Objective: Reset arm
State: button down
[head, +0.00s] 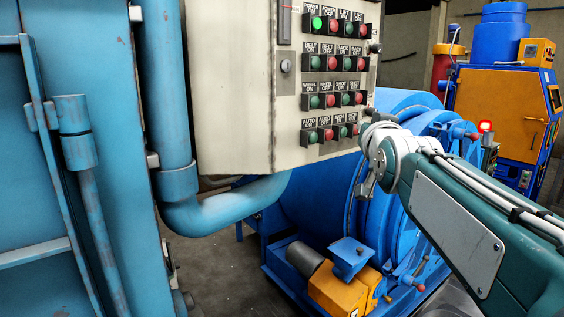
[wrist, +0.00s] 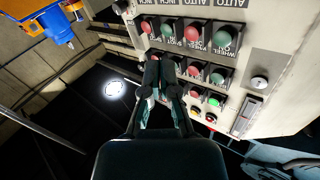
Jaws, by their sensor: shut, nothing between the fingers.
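My gripper (wrist: 161,62) is shut and empty in the wrist view, its dark fingers in front of the button panel. In the head view, my arm reaches in from the lower right. Its wrist is at the right edge of the control box (head: 235,85), near the lower rows of buttons; the fingers are hard to make out there. The box is pale, with several rows of green and red buttons, and the top left green button (head: 317,22) looks lit. The panel (wrist: 270,40) appears upside down in the wrist view. I cannot tell whether the fingertips touch a button.
A blue pipe (head: 225,208) curves under the box, beside a blue cabinet (head: 125,130) on the left. A blue drum machine (head: 305,210) with a yellow motor (head: 335,287) stands behind and below. A yellow and blue machine (head: 500,110) with a red lamp nearby stands at the back right.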

jog(key=s+f+n+g, duration=0.2)
jog(key=s+f+g, duration=1)
jog(key=s+f, duration=1.6)
notch_tip(320, 180, down, 4)
jog(key=shift+s+a+r+g, duration=0.2)
jog(key=shift+s+a+g, duration=0.1)
jog(key=shift+s, duration=0.05)
